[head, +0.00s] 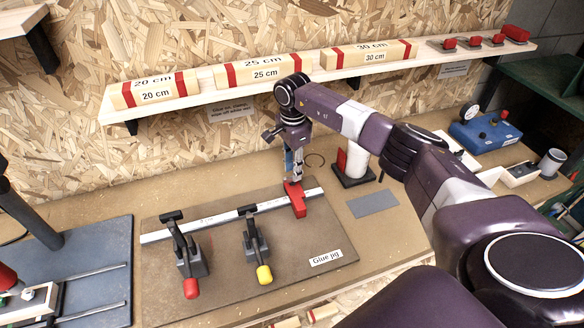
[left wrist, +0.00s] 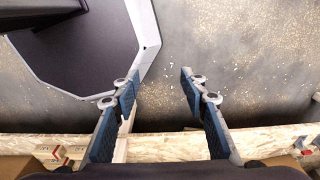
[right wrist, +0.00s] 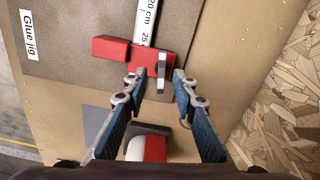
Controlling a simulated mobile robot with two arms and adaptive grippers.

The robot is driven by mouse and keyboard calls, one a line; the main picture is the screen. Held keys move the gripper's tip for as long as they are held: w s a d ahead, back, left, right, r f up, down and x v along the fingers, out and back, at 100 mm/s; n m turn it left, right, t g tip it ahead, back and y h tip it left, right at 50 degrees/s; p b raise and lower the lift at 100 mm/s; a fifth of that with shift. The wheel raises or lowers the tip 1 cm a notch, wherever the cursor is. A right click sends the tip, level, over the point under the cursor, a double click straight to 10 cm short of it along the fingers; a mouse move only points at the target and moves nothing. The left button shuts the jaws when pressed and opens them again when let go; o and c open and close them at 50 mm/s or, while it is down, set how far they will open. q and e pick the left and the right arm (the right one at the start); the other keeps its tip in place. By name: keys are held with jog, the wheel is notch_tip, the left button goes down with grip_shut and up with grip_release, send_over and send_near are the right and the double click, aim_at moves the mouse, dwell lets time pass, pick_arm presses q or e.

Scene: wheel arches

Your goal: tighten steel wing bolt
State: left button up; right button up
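The steel wing bolt (right wrist: 162,73) shows in the right wrist view as a grey upright wing at the end of the red stop block (right wrist: 112,48). The red block (head: 297,203) sits across the steel ruler (head: 232,215) on the glue jig board (head: 330,238). My right gripper (right wrist: 160,76) is open, with its fingertips on either side of the wing and small gaps visible. In the head view my right gripper (head: 293,176) points down just above the block and hides most of the bolt. My left gripper (left wrist: 160,73) is open and empty above the floor, outside the head view.
Two toggle clamps with red (head: 191,288) and yellow (head: 264,275) tips stand on the jig. A white cylinder with a red part (head: 353,160) stands behind right, near a grey plate (head: 373,203). A shelf with labelled length blocks (head: 265,72) hangs above.

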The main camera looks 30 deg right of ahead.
jog(key=shift+w+f, duration=0.15)
jog(key=shift+f, duration=0.8)
pick_arm(q)
jog(key=shift+w+d+r, duration=0.1)
jog(key=shift+w+r, duration=0.25)
jog(key=shift+w, duration=0.35)
pick_arm(e)
grip_shut()
pick_arm(q)
jog(key=shift+f, duration=0.25)
pick_arm(e)
jog(key=shift+m, duration=0.3)
